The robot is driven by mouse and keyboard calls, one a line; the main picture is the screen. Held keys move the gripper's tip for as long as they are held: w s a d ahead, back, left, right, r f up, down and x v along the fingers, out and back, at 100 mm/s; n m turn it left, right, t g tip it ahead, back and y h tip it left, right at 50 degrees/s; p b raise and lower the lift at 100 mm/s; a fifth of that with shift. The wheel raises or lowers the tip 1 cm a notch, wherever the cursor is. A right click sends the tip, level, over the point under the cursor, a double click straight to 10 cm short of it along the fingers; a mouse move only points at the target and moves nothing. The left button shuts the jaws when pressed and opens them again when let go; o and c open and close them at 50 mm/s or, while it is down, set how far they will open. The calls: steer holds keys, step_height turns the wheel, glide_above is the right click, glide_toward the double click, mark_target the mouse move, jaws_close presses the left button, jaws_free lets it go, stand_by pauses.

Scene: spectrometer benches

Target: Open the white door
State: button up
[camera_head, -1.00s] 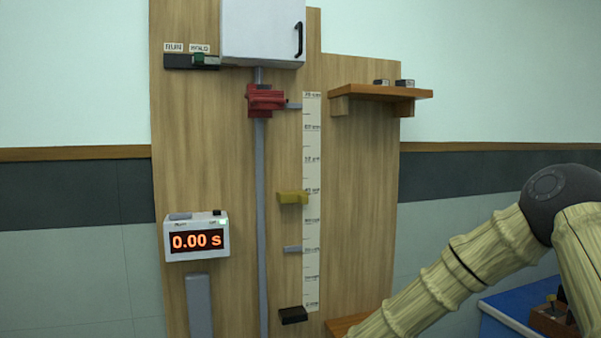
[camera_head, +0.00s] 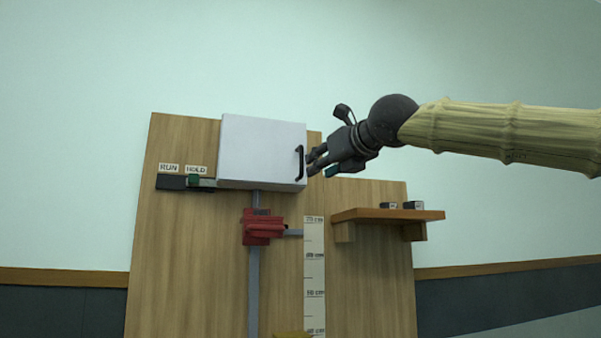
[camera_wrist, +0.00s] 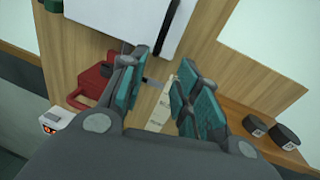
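The white door (camera_head: 260,150) is the front of a white box at the top of a wooden board, and it looks closed. Its black handle (camera_head: 299,162) stands upright near the door's right edge. My gripper (camera_head: 318,163) is just right of the handle in the head view, pointing left; I cannot tell if it touches. In the wrist view my gripper (camera_wrist: 160,95) has its teal finger pads spread apart with nothing between them. The white door (camera_wrist: 125,15) shows at the top there, and the black handle (camera_wrist: 170,18) lies beyond the fingers.
A red clamp (camera_head: 263,228) sits on a grey rail below the box. A RUN/HOLD switch (camera_head: 187,182) is at the left. A scale strip (camera_head: 314,270) runs down the board.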

mark_target(302, 170)
step_height(302, 170, up, 4)
steer(key=s+y, duration=0.1)
steer(key=s, duration=0.1)
steer(key=shift+d+p+x, duration=0.15)
steer(key=shift+p+x, duration=0.8)
steer(key=shift+x, duration=1.75)
steer(key=shift+d+p+x, duration=0.15)
steer(key=shift+p+x, duration=0.8)
steer(key=shift+x, duration=1.75)
steer(key=shift+w+r, duration=0.1)
steer(key=shift+c, duration=0.2)
jaws_close()
